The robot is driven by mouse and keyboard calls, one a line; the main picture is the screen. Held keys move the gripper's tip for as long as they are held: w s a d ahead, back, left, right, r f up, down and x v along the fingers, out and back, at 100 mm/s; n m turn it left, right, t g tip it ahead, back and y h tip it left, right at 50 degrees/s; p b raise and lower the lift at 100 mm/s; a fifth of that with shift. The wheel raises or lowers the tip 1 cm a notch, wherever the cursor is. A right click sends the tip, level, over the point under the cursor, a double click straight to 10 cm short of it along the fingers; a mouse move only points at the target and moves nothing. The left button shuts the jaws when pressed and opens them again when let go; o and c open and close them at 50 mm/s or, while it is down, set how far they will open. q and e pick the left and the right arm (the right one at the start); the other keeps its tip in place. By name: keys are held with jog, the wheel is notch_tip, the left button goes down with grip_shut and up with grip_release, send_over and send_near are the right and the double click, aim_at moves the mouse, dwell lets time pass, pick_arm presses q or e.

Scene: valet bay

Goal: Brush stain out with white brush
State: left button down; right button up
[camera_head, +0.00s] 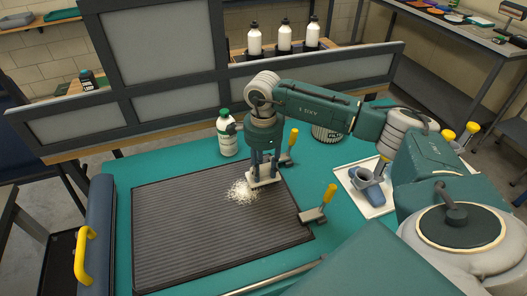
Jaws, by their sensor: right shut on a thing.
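A dark ribbed mat (185,245) lies on the teal table. A speckled white stain (241,191) sits on it, toward the mat's far right part. My right gripper (262,166) points down over the mat and is shut on the white brush (264,179). The brush head is at the right edge of the stain, low over the mat; I cannot tell whether its bristles touch. The gripper fingers hide the upper part of the brush. My left gripper is not in view.
A white bottle with a green cap (227,143) is behind the mat. A white tray (372,208) holds a blue-grey item (367,186) at right.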

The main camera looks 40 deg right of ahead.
jog(key=shift+a+r+p, duration=0.2)
jog(key=shift+r+p, duration=0.25)
jog(key=shift+r, duration=0.65)
jog(key=shift+d+r, duration=0.1)
jog(key=shift+r, duration=0.3)
jog(key=shift+d+r+p, duration=0.1)
jog(key=shift+r+p, duration=0.55)
jog(key=shift+r, duration=0.45)
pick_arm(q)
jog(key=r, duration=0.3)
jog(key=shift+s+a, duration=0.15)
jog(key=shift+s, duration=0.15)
